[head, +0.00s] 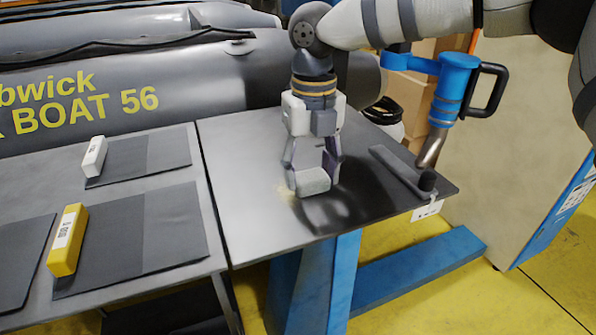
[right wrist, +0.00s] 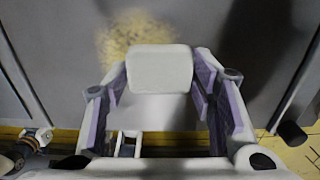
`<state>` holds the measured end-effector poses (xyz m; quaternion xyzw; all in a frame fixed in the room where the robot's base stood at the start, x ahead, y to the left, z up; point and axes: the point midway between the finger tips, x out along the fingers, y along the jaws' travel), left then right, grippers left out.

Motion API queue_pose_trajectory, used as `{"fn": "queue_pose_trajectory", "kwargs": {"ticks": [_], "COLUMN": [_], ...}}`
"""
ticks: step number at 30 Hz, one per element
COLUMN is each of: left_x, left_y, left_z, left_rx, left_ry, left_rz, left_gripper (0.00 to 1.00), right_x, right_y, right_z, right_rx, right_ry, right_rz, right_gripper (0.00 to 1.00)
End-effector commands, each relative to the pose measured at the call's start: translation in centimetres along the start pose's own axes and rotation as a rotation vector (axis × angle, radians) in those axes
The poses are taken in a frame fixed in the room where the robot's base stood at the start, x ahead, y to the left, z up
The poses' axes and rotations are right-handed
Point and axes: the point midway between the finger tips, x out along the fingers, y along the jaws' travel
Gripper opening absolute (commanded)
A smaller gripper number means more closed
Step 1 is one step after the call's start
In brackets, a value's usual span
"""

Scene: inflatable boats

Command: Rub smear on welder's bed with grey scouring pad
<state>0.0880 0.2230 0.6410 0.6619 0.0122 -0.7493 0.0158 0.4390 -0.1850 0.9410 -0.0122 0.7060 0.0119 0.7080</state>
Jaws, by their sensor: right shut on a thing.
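My right gripper (head: 312,172) points down over the welder's bed (head: 245,215), a dark metal table top. It is shut on the grey scouring pad (head: 310,183), a light grey block; the pad also shows between the fingers in the right wrist view (right wrist: 160,68). The smear (right wrist: 135,33) is a pale yellowish speckled patch just beyond the pad in the right wrist view. In the head view a bit of the smear (head: 286,191) shows at the pad's left, the rest hidden. I cannot tell whether the pad touches the bed. My left gripper is not in view.
A blue hot-air welder (head: 455,88) with a black handle stands at the bed's right end, by a grey bar (head: 398,170). Left of the bed, another table holds dark sheets (head: 175,225), a yellow block (head: 67,240) and a white block (head: 94,156). A grey boat (head: 215,85) lies behind.

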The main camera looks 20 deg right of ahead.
Motion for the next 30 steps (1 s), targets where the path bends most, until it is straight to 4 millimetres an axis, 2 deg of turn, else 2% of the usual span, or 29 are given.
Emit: {"fn": "queue_pose_trajectory", "kwargs": {"ticks": [5,10,19,26,30], "left_x": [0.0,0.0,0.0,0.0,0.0], "left_y": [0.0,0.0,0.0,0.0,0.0], "left_z": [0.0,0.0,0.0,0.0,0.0], "left_rx": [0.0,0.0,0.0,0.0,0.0], "left_ry": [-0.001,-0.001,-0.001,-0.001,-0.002], "left_rz": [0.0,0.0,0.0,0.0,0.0], "left_gripper": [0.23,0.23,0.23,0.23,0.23], "right_x": [0.2,0.1,0.2,0.2,0.2], "right_y": [-1.8,-1.6,1.6,2.8,4.3], "right_z": [0.0,0.0,-0.1,-0.1,-0.1], "right_rx": [0.001,-0.001,-0.002,-0.001,-0.002], "right_ry": [0.002,0.003,0.003,0.004,0.004], "right_rz": [-0.001,-0.002,-0.002,-0.001,-0.001], "right_gripper": [0.29,0.29,0.29,0.29,0.29]}}
